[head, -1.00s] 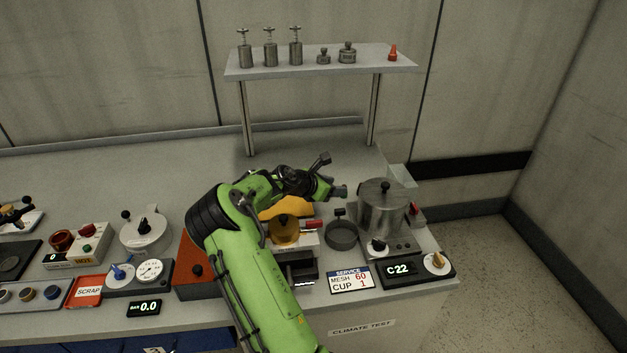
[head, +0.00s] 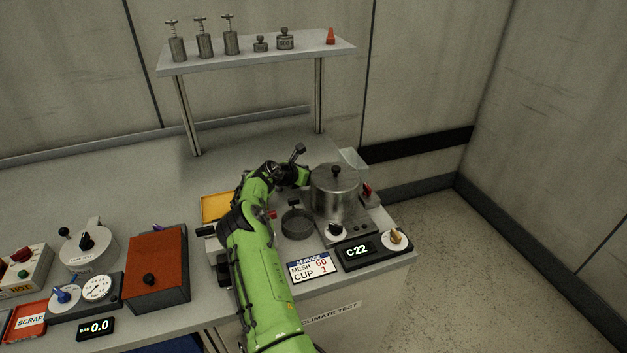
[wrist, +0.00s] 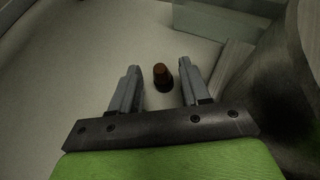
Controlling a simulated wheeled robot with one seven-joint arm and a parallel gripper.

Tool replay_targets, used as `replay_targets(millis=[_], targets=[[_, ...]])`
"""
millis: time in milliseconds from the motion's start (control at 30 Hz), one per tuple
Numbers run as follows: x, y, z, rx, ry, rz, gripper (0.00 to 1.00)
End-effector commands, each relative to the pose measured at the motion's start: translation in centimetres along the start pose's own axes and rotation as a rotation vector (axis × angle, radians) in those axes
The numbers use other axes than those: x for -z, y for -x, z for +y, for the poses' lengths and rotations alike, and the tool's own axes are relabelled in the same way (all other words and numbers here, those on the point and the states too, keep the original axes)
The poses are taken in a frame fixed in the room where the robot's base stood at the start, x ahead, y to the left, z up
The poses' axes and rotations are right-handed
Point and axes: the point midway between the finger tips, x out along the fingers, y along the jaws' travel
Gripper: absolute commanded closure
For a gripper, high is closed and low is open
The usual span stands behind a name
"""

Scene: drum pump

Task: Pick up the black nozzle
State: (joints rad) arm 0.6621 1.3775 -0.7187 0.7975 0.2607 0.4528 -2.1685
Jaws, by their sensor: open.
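A small dark tapered piece with a brownish top, which looks like the black nozzle (wrist: 163,80), stands on the pale surface in the wrist view. My gripper (wrist: 159,68) is open, with one finger on each side of the piece. Nothing is held, and I cannot tell whether a finger touches it. In the head view my wrist reaches to the left of and behind the metal pot (head: 335,196). The fingertips and the dark piece are hidden there.
The lidded pot stands close to my wrist. A round dark pan (head: 297,224) lies left of it. The raised shelf (head: 260,60) holds metal parts and a red nozzle (head: 331,36); its post (head: 319,95) rises behind. The bench behind my arm has free room.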

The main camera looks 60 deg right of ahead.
Motion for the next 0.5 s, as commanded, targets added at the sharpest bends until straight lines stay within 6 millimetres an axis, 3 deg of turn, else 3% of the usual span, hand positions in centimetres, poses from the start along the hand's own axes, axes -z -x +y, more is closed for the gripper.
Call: replay_targets(millis=[267,500], targets=[[-0.02,-0.43,0.04,-0.001,0.001,0.000,0.54],[-0.02,-0.41,0.03,-0.001,0.000,0.001,0.89]])
